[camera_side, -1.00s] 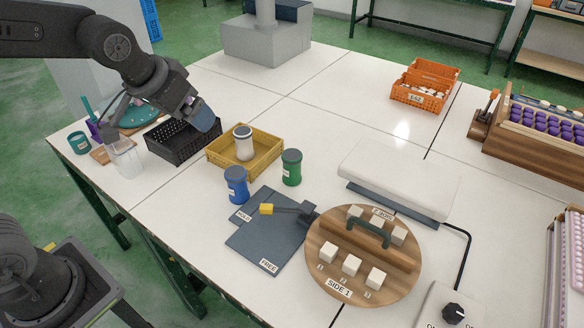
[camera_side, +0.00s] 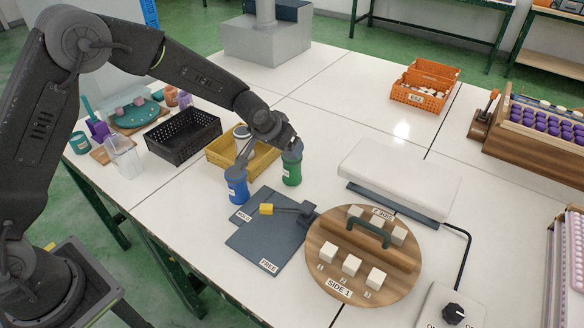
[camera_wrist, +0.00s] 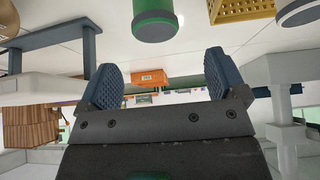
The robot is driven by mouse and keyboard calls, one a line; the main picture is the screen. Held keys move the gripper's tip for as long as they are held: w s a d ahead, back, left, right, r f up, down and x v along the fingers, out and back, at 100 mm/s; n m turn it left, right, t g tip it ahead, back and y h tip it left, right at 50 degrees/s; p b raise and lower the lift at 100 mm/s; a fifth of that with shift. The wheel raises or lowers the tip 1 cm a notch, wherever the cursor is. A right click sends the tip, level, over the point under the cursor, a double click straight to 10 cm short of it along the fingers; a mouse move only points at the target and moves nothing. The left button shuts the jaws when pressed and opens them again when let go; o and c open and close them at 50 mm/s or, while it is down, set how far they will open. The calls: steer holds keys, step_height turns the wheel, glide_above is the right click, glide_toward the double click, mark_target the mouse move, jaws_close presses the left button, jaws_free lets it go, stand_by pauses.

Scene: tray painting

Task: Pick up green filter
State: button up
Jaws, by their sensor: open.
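The green filter (camera_side: 291,172), a green canister with a dark lid and white label, stands upright on the white table, right of the blue filter (camera_side: 237,190). My gripper (camera_side: 266,160) is open and low over the two canisters in the side view. One finger overlaps the green filter's top and the other overlaps the blue one's lid; contact cannot be told. In the wrist view, my two blue ridged fingers (camera_wrist: 163,80) are wide apart and empty. The green filter (camera_wrist: 156,25) shows at the top, ahead of the gap between them and cut off by the frame.
A dark board (camera_side: 262,245) and a round wooden fixture (camera_side: 330,285) lie in front. Clear table lies right of the green filter.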

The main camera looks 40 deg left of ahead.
mark_target(287, 157)
steer(key=x, duration=0.4)
steer(key=shift+w+f, duration=0.1)
steer(key=shift+f, duration=0.1)
steer(key=shift+d+x, duration=0.15)
steer(key=shift+x, duration=1.15)
steer(key=shift+d+x, duration=0.1)
steer(key=shift+x, duration=1.25)
steer(key=shift+f, duration=0.1)
steer(key=shift+c, duration=0.3)
steer(key=c, duration=1)
